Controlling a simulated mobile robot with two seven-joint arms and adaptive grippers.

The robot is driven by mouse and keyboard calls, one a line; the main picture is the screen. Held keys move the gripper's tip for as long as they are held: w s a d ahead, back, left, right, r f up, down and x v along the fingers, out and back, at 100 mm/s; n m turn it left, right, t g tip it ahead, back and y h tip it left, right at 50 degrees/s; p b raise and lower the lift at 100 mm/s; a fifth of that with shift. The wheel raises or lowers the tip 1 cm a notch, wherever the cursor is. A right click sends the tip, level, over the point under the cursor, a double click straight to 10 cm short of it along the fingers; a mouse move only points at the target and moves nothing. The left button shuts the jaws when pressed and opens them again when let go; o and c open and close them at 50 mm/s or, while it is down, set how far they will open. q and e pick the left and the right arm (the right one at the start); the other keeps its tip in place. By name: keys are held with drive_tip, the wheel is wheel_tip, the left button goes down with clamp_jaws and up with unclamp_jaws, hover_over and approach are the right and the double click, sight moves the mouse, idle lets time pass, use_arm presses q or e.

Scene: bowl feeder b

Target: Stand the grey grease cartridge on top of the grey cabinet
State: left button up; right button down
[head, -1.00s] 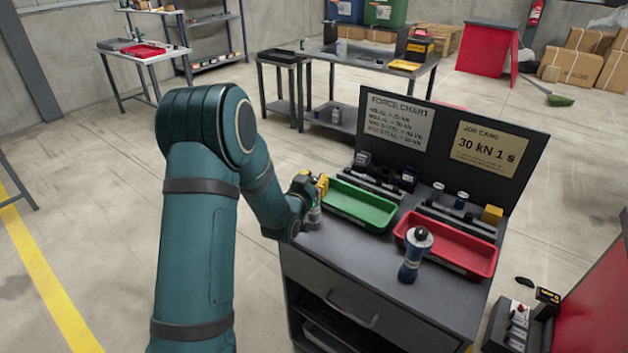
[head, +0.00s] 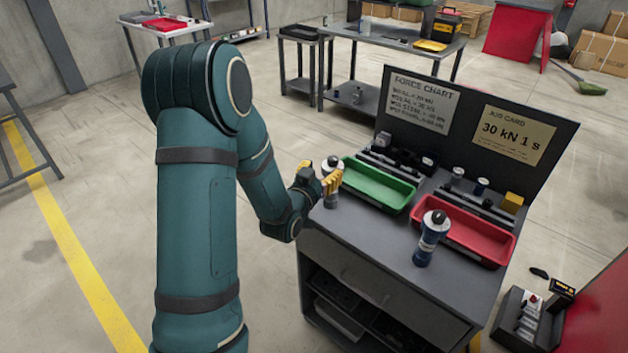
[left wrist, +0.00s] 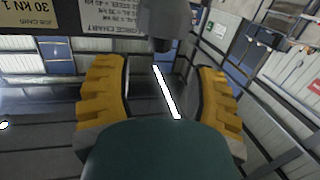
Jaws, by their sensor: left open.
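The grey grease cartridge (head: 331,201) stands upright on the left end of the grey cabinet (head: 380,262), beside the green tray. Its dark and pale cap shows above my left gripper's yellow fingers. My left gripper (head: 318,174) is open at the cartridge, its fingers partly covering the middle of it; contact cannot be told. In the left wrist view the two yellow fingers (left wrist: 163,92) are spread apart with nothing clasped between them. A grey shape with a dark end, perhaps the cartridge, shows upside down beyond the fingertips. My right gripper is out of view.
A green tray (head: 349,194) and a red tray (head: 460,252) lie on the cabinet top. A blue cartridge (head: 431,240) stands before the red tray. A dark upright panel (head: 465,152) with cards rises behind. Floor left of the cabinet is clear.

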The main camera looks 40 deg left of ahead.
use_arm(q)
drive_tip(key=s, duration=0.5)
drive_tip(key=s+d+f+g+h, duration=0.35)
drive_tip(key=d+f+g, duration=0.45)
drive_tip(key=d+f, duration=0.75)
drive_tip(key=s+d+f+g+h, duration=0.3)
drive_tip(key=s+d+f+g, duration=0.4)
drive_tip(key=s+d+f, duration=0.2)
drive_tip(key=shift+s+d+f, duration=0.4)
drive_tip(key=shift+s+d, duration=0.6)
drive_tip(key=shift+s, duration=0.2)
